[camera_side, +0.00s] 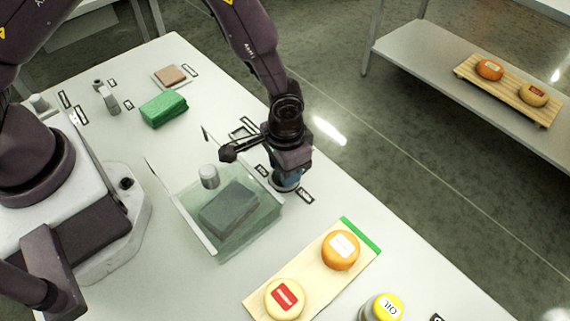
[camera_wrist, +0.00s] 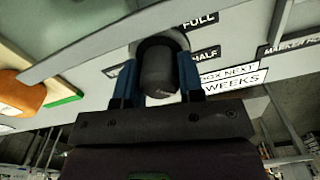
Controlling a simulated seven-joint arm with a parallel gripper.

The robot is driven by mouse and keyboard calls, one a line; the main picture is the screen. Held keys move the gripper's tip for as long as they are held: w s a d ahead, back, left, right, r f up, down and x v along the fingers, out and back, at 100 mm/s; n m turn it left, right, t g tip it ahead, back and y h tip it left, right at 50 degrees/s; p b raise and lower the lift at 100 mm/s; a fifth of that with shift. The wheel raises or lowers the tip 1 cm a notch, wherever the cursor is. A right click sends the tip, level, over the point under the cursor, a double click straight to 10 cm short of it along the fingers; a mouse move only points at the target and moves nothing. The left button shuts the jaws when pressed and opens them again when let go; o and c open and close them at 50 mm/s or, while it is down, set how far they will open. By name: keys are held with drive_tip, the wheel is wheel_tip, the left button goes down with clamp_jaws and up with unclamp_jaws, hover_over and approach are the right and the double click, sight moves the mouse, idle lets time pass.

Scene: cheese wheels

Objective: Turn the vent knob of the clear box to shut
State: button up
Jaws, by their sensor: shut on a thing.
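The clear box (camera_side: 247,238) stands on the white table, with a grey block (camera_side: 226,208) inside. In the wrist view, the dark round vent knob (camera_wrist: 158,75) sits between the blue fingers of my gripper (camera_wrist: 158,62), which is shut on it. Labels reading FULL (camera_wrist: 198,20) and HALF (camera_wrist: 204,57) lie around the knob; another label is partly covered by the left finger and I cannot read it. In the side view, my gripper (camera_side: 287,183) points down at the box's right end and hides the knob. The knob's setting cannot be made out.
A board (camera_side: 262,304) with two cheese wheels lies in front, beside a yellow-capped OIL container (camera_side: 386,307). A grey-white cylinder (camera_side: 209,176) stands at the box. A green block (camera_side: 163,108) lies behind. A shelf (camera_side: 430,62) with more cheeses is at right.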

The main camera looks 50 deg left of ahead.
drive_tip(key=m, duration=0.4)
drive_tip(key=shift+m, duration=0.3)
drive_tip(key=m, duration=0.4)
idle(0.3)
drive_tip(key=o, duration=0.9)
drive_tip(key=shift+r, duration=0.1)
wheel_tip(320, 180, up, 13)
drive_tip(key=shift+s+d+f, duration=0.1)
